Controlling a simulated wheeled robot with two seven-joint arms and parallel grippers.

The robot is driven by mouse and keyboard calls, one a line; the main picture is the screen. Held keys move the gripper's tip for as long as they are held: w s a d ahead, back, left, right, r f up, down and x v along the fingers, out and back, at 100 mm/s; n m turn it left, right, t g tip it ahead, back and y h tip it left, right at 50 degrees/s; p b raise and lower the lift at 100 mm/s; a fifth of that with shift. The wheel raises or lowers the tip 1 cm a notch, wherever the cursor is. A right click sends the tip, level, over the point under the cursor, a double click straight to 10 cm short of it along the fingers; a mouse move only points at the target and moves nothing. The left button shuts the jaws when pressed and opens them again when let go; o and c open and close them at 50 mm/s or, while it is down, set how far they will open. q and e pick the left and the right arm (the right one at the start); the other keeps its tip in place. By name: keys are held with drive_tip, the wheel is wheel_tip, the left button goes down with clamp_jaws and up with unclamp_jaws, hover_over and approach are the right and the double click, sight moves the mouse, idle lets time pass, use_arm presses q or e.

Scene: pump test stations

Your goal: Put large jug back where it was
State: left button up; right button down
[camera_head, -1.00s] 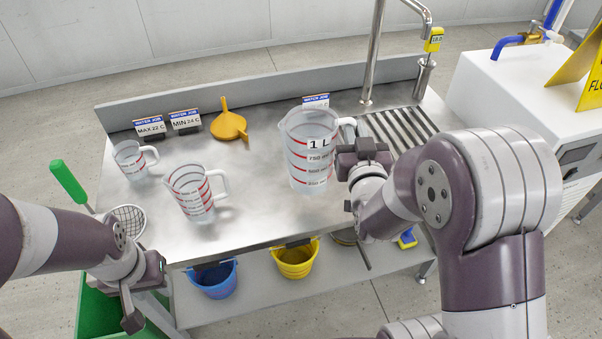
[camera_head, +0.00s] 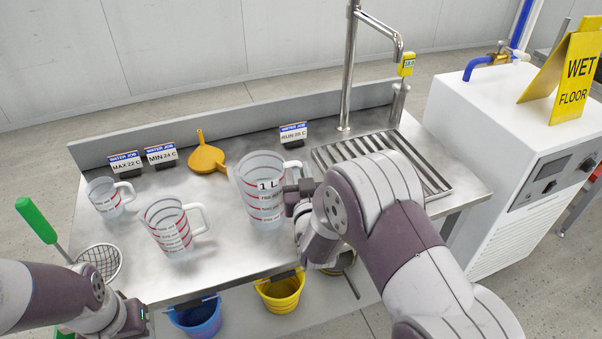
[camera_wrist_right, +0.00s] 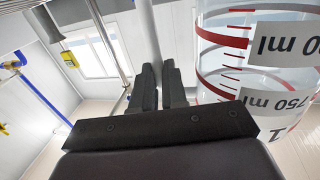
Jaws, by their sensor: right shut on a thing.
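The large jug (camera_head: 262,196), clear with red marks and "1 L", is upright over the right-middle part of the steel bench. I cannot tell whether its base touches the bench. My right gripper (camera_head: 298,194) is shut on its handle, on the jug's right side. In the right wrist view the jug (camera_wrist_right: 255,65) fills the right, beside the gripper fingers (camera_wrist_right: 160,88). A medium jug (camera_head: 168,230) and a small jug (camera_head: 105,198) stand to its left. My left gripper (camera_head: 128,322) is low at the left, away from the jugs; its fingers are unclear.
An orange funnel (camera_head: 206,157) and label cards (camera_head: 161,155) line the back. A card (camera_head: 293,134) stands behind right of the large jug. A tap (camera_head: 352,60) rises by the drain grid (camera_head: 420,180). Blue (camera_head: 197,316) and yellow (camera_head: 281,292) buckets hang in front. A strainer (camera_head: 100,262) lies left.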

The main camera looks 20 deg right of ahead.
drive_tip(key=c, duration=1.2)
unclamp_jaws()
drive_tip(key=shift+f, duration=0.1)
drive_tip(key=shift+o, duration=0.2)
